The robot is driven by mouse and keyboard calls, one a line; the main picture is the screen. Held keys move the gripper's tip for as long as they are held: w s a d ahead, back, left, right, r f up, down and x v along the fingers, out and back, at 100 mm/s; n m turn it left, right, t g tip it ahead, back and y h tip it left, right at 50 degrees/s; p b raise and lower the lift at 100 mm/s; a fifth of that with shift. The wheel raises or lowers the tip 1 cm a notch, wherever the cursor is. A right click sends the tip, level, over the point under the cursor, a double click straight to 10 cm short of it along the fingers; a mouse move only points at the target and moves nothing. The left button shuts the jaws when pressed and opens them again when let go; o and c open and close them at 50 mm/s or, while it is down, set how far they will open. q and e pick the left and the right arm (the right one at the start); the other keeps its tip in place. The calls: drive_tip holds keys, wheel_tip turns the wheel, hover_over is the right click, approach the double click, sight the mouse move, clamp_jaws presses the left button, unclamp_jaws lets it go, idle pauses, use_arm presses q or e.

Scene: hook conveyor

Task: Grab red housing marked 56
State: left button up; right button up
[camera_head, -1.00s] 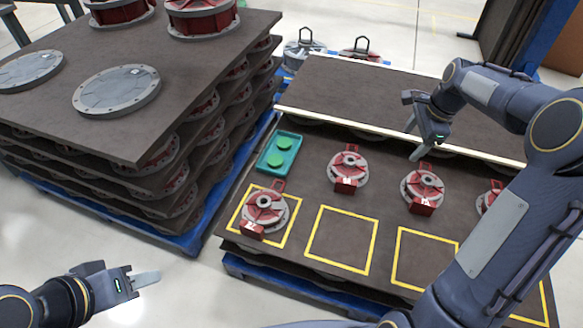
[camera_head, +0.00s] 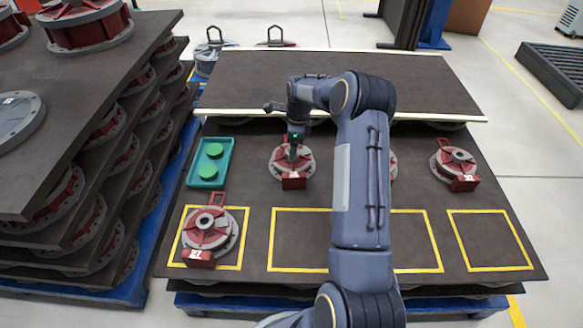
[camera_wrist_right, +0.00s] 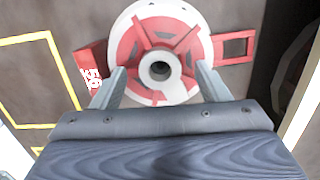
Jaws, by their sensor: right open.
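A red and grey round housing (camera_head: 280,165) stands on the dark board, below my right gripper (camera_head: 295,152). In the right wrist view the same housing (camera_wrist_right: 158,25) fills the top middle, with a pale ring, red ribs and a dark centre bore. Its red block (camera_wrist_right: 92,72) carries a white label at the left, too blurred to read surely. My right gripper (camera_wrist_right: 161,78) is open, its two fingers appearing on either side of the centre hub. I cannot tell whether they touch it. My left gripper is out of view.
Another housing (camera_head: 212,232) stands in the left yellow square, one (camera_head: 455,160) at the right, and one (camera_head: 393,168) is mostly hidden by my arm. A green tray (camera_head: 224,162) lies left of the gripper. A tall stack (camera_head: 60,200) stands left.

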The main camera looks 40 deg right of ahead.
drive_tip(key=shift+f, duration=0.8)
drive_tip(key=shift+r, duration=0.1)
drive_tip(key=shift+c, duration=0.2)
clamp_jaws()
drive_tip(key=shift+w+r, duration=0.15)
